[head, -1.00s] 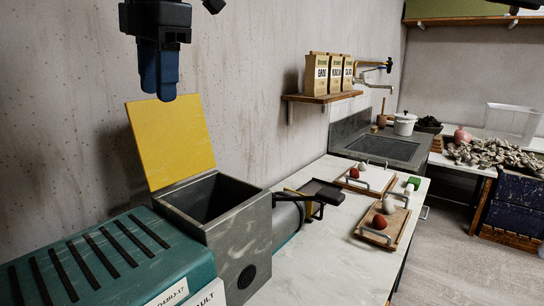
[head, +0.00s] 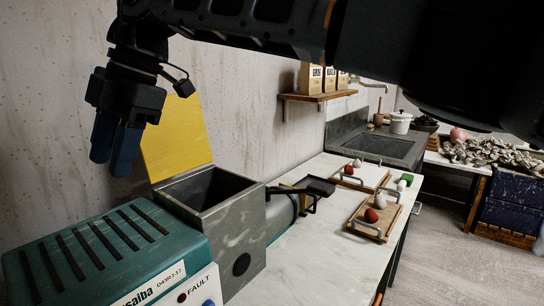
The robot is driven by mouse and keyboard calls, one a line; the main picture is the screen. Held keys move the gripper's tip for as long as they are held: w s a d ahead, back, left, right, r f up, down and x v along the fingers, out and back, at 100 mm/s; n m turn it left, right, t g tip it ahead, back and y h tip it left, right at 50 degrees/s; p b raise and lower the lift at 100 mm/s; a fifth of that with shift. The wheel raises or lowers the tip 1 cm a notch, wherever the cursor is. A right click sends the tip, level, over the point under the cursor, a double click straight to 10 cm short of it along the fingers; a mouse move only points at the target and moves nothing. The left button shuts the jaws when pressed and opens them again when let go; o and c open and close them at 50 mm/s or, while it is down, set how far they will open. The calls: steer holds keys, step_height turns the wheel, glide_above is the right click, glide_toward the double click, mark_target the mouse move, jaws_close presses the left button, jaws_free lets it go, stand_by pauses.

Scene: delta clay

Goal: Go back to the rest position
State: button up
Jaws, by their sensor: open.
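My gripper (head: 116,147) hangs at the upper left of the head view with its blue fingers pointing down. It is empty, in front of the wall and to the left of a raised yellow lid (head: 178,140). The fingers overlap each other in this view, so the gap between them hardly shows. My dark arm reaches across the top of the picture and hides part of the shelf and back wall.
Below stand a grey open-topped box (head: 237,222) and a teal machine (head: 105,262) with a slotted top. On the white counter (head: 300,262) are trays (head: 379,232) with red and white balls. A sink (head: 378,146) lies behind. The counter's near middle is bare.

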steer(key=s+a+f+n+g+y, duration=0.2)
steer(key=s+a+f+g, duration=0.2)
steer(key=s+f, duration=0.3)
steer(key=s+a+n+g+y, duration=0.1)
steer(key=s+g+y, duration=0.6)
steer(key=s+y, duration=0.5)
steer(key=s+d+f+m+t+h, duration=0.1)
steer(key=d+f+m+t+h, duration=0.4)
steer(key=d+m+t, duration=1.05)
steer(key=s+d+f+m+t+h, duration=0.15)
steer(key=d+f+m+t, duration=0.55)
steer(key=d+m+t, duration=0.85)
steer(key=s+d+f+m+g+h, duration=0.1)
steer(key=s+d+f+h, duration=0.3)
steer(key=s+d, duration=0.5)
steer(key=s+d+f+m+g+h, duration=0.2)
steer(key=s+d+f+h, duration=0.2)
steer(key=s+d+h, duration=0.3)
steer(key=s+d, duration=0.2)
steer(key=s, duration=0.1)
steer(key=shift+s+f+h, duration=0.2)
steer(key=shift+s+h, duration=0.05)
steer(key=shift+h, duration=0.1)
